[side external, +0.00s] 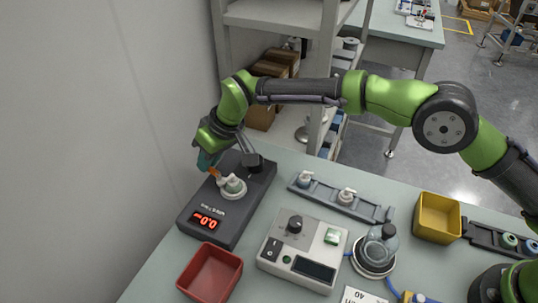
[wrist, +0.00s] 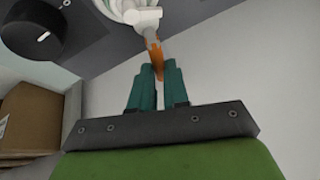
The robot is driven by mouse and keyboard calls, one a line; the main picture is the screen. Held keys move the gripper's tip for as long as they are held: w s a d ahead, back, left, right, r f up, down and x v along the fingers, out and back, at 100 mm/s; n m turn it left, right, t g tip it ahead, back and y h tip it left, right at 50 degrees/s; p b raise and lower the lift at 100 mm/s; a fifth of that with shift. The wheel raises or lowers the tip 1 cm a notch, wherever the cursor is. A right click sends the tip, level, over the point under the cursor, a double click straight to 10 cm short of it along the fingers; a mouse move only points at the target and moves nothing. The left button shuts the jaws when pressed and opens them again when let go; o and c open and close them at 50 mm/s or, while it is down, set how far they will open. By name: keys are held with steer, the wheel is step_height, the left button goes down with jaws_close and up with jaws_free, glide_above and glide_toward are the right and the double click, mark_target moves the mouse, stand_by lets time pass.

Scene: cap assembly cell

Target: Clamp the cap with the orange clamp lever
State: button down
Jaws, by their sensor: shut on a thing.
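The orange clamp lever (side external: 212,171) sticks out to the left of a white cap fitting (side external: 232,185) on the dark tester unit (side external: 200,231). In the wrist view the lever (wrist: 152,48) runs down from the white fitting (wrist: 143,18) to between my teal fingers. My gripper (side external: 207,162) is shut on the lever's free end; it also shows in the wrist view (wrist: 158,78). The fingers partly hide the lever's tip. How firmly the cap is seated cannot be told.
A black knob-topped part (side external: 252,162) stands behind the fitting. A red bin (side external: 210,272), a grey control box (side external: 302,250), a dark rack with white caps (side external: 340,199) and a yellow bin (side external: 437,217) stand on the table. A wall is close on the left.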

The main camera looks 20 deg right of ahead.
steer(key=shift+s+a+n+g, duration=0.1)
steer(key=shift+a+n+g, duration=0.1)
steer(key=shift+n, duration=0.35)
steer(key=shift+s+a+n+g, duration=0.1)
steer(key=shift+n+g, duration=0.1)
steer(key=shift+n, duration=0.35)
steer(key=shift+y, duration=0.3)
steer(key=c, duration=1.1)
jaws_free()
steer(key=v, duration=1.7)
steer(key=shift+w+a, duration=0.1)
steer(key=shift+w, duration=0.15)
